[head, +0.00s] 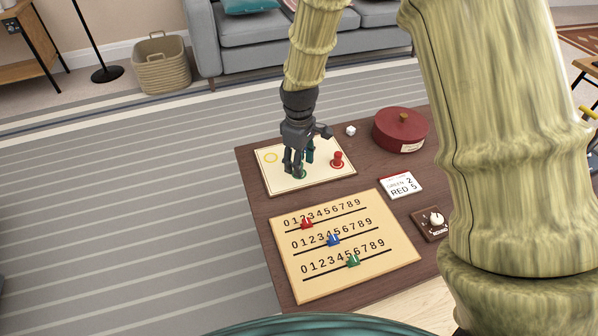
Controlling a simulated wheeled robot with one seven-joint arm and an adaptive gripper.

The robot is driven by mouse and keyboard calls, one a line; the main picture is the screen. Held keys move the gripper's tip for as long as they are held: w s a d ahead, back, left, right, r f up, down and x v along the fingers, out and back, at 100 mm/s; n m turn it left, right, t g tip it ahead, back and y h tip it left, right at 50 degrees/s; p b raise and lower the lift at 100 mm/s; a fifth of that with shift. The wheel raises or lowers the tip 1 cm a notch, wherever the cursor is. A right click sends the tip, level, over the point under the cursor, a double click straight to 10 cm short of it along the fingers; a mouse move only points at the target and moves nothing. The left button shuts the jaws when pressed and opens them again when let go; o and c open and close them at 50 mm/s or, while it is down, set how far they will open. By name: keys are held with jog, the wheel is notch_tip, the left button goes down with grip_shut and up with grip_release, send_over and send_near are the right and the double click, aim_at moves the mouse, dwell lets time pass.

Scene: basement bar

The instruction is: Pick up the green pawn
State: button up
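A low cream board (268,178) lies on the dark table, with a yellow ring (270,157) at its left and a red pawn (338,160) standing on a red spot at its right. My gripper (300,169) points down over the middle of this board, its fingertips low, close to the board. A bit of green (301,175) shows right at the fingertips. It may be the green pawn's base or a green spot; the fingers hide the rest. I cannot tell whether the fingers are closed on anything.
A number board (390,262) with red, blue and green sliders lies in front. To the right are a round red box (400,131), a white die (351,131), a score card (400,185) and a small dial (433,222). Bare tabletop shows between them.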

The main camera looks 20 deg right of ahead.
notch_tip(320, 180, down, 2)
jog(key=shift+f, duration=0.15)
jog(key=c, duration=0.9)
